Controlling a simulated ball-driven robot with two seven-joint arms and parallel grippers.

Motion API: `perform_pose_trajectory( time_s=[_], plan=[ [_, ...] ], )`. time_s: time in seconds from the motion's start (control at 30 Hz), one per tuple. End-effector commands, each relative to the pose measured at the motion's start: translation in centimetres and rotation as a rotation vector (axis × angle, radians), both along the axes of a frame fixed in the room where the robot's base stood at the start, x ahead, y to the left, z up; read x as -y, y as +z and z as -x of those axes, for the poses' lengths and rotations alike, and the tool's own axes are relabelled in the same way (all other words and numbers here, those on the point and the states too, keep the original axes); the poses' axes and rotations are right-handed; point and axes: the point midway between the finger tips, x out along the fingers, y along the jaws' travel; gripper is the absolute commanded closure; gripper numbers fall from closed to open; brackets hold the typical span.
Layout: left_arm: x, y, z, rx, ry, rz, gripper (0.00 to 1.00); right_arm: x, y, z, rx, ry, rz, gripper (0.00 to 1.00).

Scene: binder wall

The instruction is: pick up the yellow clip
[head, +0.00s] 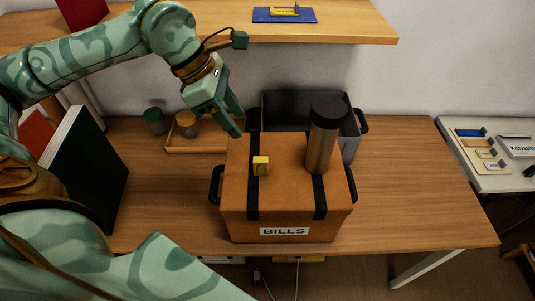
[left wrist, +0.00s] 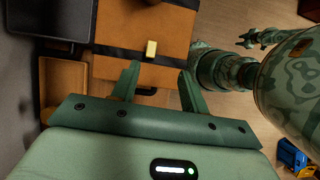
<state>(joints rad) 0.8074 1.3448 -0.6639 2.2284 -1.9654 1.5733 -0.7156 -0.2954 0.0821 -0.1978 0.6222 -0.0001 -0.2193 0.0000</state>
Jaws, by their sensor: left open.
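The yellow clip (head: 261,165) is a small yellow block on the lid of the orange-brown box (head: 285,215), at its left dark strap. It also shows in the left wrist view (left wrist: 151,49), just beyond my fingertips. My left gripper (head: 238,123) is open and empty, above the box's back left corner, up and left of the clip. In the left wrist view its two fingers (left wrist: 159,72) point toward the box, apart from the clip. In that view a dark green arm end (left wrist: 264,38) shows at the upper right, possibly my right gripper; its jaws are too small to read.
A dark-capped bottle (head: 322,135) stands on the lid right of the clip. A grey bin (head: 287,103) is behind the box. A wooden tray (head: 195,143) with a yellow-topped jar lies left. A shelf (head: 215,31) overhangs the back. The table's right side is clear.

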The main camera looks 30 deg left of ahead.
Motion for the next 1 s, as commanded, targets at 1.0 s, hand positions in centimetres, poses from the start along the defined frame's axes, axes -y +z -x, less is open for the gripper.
perform_pose_trajectory(
  time_s=[1.0],
  plan=[
    [3.6,-14.3,-3.2,-0.019,0.030,-0.065,0.55,-0.4,-1.0,0.8,-0.014,0.002,-0.005,0.64]
  ],
)
